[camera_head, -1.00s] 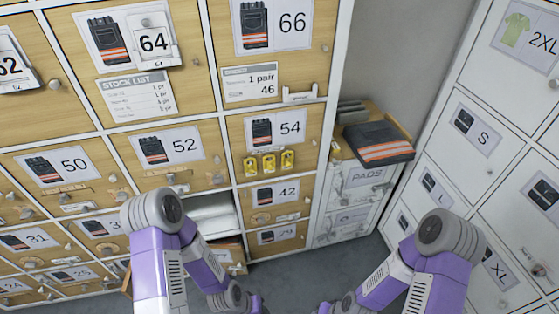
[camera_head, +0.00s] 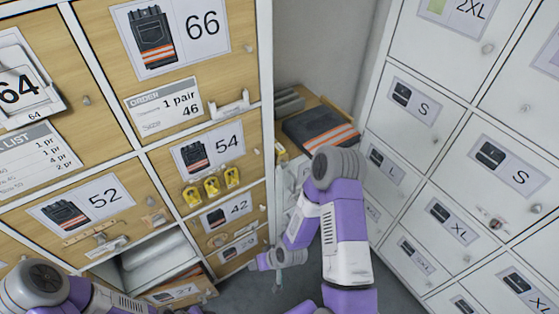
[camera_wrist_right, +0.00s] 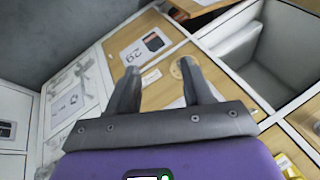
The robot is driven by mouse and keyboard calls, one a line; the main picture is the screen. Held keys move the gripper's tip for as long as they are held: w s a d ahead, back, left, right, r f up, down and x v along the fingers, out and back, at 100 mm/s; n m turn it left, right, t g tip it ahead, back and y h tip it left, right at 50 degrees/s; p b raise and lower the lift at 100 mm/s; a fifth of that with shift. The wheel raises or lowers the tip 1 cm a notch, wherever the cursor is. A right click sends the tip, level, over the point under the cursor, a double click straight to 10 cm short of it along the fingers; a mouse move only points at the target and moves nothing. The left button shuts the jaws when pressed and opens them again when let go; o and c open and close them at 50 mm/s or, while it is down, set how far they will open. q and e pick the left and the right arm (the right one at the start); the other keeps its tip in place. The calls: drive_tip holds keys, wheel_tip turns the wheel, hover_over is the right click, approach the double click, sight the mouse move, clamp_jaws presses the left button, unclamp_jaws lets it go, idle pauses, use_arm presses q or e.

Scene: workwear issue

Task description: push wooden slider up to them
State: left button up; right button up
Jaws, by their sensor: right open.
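I cannot single out the wooden slider for certain. A light wooden bar (camera_head: 92,232) lies across the lower part of door 52 in the head view. A dark folded garment with orange stripes (camera_head: 322,132) rests on the wooden shelf between the cabinets. My right gripper (camera_wrist_right: 163,88) is open and empty in the wrist view, its two fingers apart over the wooden door marked 29 (camera_wrist_right: 138,60). In the head view my right forearm hangs in front of the low drawers, its hand small and partly unclear. My left arm is at the lower left edge; its gripper is out of frame.
A white open compartment (camera_head: 150,258) is below door 52, with door 27 (camera_head: 180,291) swung out. White lockers (camera_head: 470,160) stand at the right. Grey floor (camera_head: 250,290) shows between the cabinets.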

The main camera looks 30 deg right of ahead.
drive_tip(key=w+d+r+t, duration=0.2)
drive_tip(key=w+d+t, duration=0.25)
drive_tip(key=w, duration=0.25)
drive_tip(key=n+t+h+b, duration=0.1)
drive_tip(key=n+t+h, duration=0.2)
drive_tip(key=t, duration=0.6)
approach(285, 166)
drive_tip(key=w, duration=0.2)
drive_tip(key=shift+y, duration=0.3)
drive_tip(key=w, duration=0.3)
drive_tip(key=w+b, duration=0.1)
drive_tip(key=w, duration=0.2)
drive_tip(key=shift+a+f, duration=0.2)
drive_tip(key=shift+a, duration=0.05)
drive_tip(key=shift+w, duration=0.5)
use_arm(q)
drive_tip(key=shift+s+f, duration=0.2)
drive_tip(key=shift+f, duration=0.3)
drive_tip(key=shift+s+f, duration=0.15)
drive_tip(key=shift+f, duration=0.35)
use_arm(e)
clamp_jaws()
